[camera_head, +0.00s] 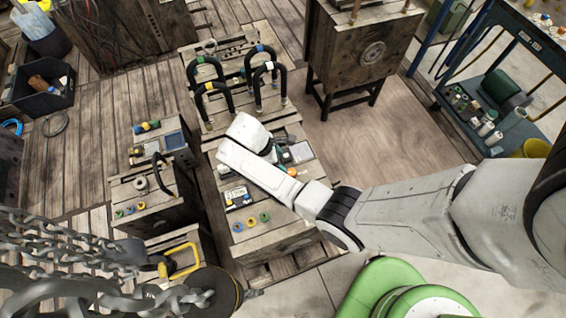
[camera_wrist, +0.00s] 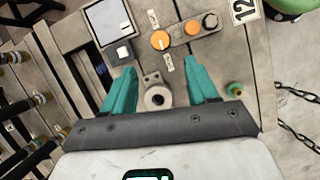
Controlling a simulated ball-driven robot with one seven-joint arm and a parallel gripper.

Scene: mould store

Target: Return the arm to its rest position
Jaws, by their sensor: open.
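My white arm reaches in from the right in the head view and bends over a wooden bench (camera_head: 262,246) with a control panel. My gripper (camera_wrist: 160,84) shows in the wrist view with its two teal fingers spread wide and nothing held between them. In the head view the fingers are mostly hidden by the arm. Below the gap between the fingers is a grey metal fitting (camera_wrist: 157,96) with a round hole. Orange knobs (camera_wrist: 160,40), a grey screen plate (camera_wrist: 107,20) and a label reading 12 (camera_wrist: 245,9) lie beyond the fingertips.
Black hoses (camera_head: 258,72) arch up behind the bench. A wooden cabinet (camera_head: 352,65) on legs stands at the back. Chains (camera_head: 60,255) hang at the lower left. A blue-framed cart (camera_head: 480,120) stands right. Open floor (camera_head: 370,135) lies between cabinet and cart.

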